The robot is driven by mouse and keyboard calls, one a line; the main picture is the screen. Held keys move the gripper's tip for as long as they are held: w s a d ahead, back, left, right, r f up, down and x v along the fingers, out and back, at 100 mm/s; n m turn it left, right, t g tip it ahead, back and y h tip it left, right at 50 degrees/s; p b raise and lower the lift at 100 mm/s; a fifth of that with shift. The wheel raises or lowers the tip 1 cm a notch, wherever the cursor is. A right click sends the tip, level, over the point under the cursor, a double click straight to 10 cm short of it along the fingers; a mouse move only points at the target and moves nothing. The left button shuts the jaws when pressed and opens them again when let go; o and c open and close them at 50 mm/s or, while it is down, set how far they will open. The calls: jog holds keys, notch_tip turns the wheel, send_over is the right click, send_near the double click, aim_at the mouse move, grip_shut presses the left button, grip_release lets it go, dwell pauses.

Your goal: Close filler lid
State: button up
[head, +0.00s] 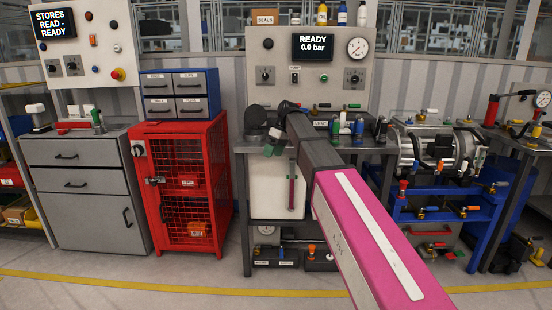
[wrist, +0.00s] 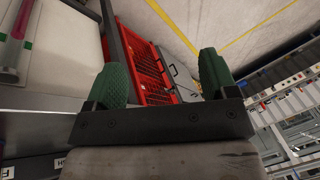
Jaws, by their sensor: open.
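A white tank (head: 268,190) hangs at the front left of the middle bench, with a red-filled sight tube (head: 292,185) on its front. A dark round piece (head: 256,116), which looks like the filler lid, stands raised above the tank; I cannot tell its exact tilt. My gripper (head: 270,145) is just below and right of it, over the tank's top, and hides part of the top. In the wrist view my gripper (wrist: 163,78) has its two green fingers wide apart with nothing between them. The tank (wrist: 62,45) shows at upper left there; no lid is discernible.
A red mesh cabinet (head: 182,185) stands left of the tank, with blue-framed drawers (head: 180,92) on it. A control panel (head: 312,62) reading READY 0.0 bar rises behind. Bottles and valves crowd the bench right of my gripper. The floor in front is clear.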

jog(key=shift+s+d+f+m, duration=0.15)
jog(key=shift+d+f, duration=0.15)
jog(key=shift+f, duration=0.2)
jog(key=shift+s+d+f+m, duration=0.15)
jog(key=shift+d+f, duration=0.15)
jog(key=shift+f, duration=0.15)
